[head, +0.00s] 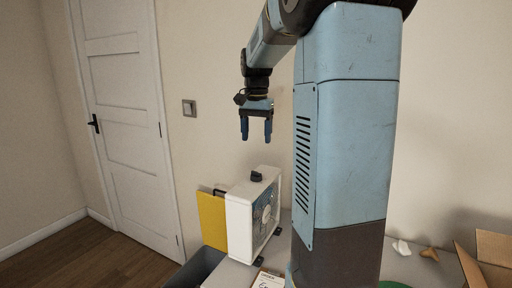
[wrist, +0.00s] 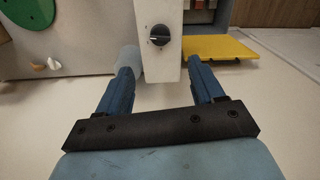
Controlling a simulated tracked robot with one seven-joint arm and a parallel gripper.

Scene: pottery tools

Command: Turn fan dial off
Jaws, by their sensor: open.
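The fan (head: 252,215) is a white box with a round grille on its side, standing upright on the table in the head view. Its dark dial (head: 257,176) sits on the top face. In the wrist view the fan's white top (wrist: 158,72) lies ahead of the fingertips, and the black dial (wrist: 159,35) shows a white pointer line. My gripper (head: 257,137) hangs above the fan, fingers pointing down, open and empty, apart from the dial. In the wrist view my gripper (wrist: 161,80) has its two blue fingers spread wide.
A yellow panel (head: 213,220) stands just left of the fan, with a dark bin (head: 196,270) below it. A clipboard with paper (head: 269,281) lies in front of the fan. A cardboard box (head: 490,250) and small pale pieces (head: 402,247) are at the right.

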